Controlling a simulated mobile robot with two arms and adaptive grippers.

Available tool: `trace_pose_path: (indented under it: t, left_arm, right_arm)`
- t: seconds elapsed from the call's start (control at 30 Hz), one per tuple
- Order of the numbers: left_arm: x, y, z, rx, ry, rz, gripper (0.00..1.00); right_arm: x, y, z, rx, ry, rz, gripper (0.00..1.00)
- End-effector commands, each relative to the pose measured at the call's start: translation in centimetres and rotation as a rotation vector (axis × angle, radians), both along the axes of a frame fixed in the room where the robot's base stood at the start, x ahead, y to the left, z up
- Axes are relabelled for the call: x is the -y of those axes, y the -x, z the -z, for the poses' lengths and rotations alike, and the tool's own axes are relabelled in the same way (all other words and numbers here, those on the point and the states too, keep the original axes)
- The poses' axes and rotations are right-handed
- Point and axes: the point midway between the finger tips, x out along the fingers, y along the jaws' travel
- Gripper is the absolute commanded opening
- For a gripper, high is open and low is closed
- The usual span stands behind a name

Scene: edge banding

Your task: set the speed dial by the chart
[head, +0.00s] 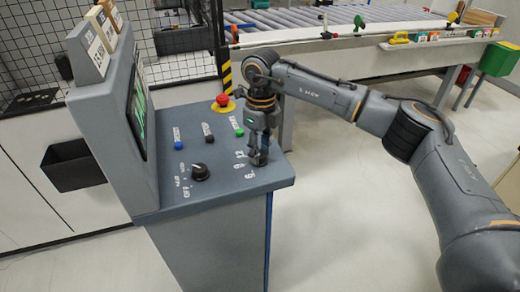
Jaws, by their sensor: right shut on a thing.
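My right gripper (259,158) points down onto the right part of the grey console panel (215,190). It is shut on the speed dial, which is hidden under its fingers. White numbers 6, 9 and 12 stand just left of the fingers. A black rotary knob (200,172) with an OFF mark sits further left. A screen (138,113) with green on it is seen edge-on, so no chart can be read there. Small lettered plates (97,50) stand on top of the console, too small to read. My left gripper is out of view.
Blue (179,146), black (208,139) and green (238,133) buttons line the panel behind the knob. A red emergency stop (222,100) is at the back. A roller conveyor (330,22) stands behind, and a black bin (80,165) is at left.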

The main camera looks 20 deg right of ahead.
Motion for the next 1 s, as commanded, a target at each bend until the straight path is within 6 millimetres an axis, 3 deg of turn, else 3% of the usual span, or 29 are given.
trace_pose_path:
  t: [0.1, 0.13, 0.23, 0.63, 1.0]
  left_arm:
    - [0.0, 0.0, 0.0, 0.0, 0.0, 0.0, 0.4]
    - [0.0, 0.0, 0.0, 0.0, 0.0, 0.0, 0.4]
    - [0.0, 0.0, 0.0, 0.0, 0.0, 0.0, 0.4]
    - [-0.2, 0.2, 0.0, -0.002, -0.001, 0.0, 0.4]
    - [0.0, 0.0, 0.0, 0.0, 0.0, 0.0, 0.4]
  right_arm:
    - [0.0, 0.0, 0.0, 0.0, 0.0, -0.002, 0.03]
    - [0.0, 0.0, 0.0, 0.0, 0.0, -0.002, 0.39]
    - [0.0, 0.0, 0.0, 0.0, 0.0, -0.001, 0.58]
    - [0.0, -0.1, -0.8, 0.002, 0.0, 0.001, 0.58]
    - [0.1, -0.3, -8.0, 0.004, -0.001, 0.001, 0.58]
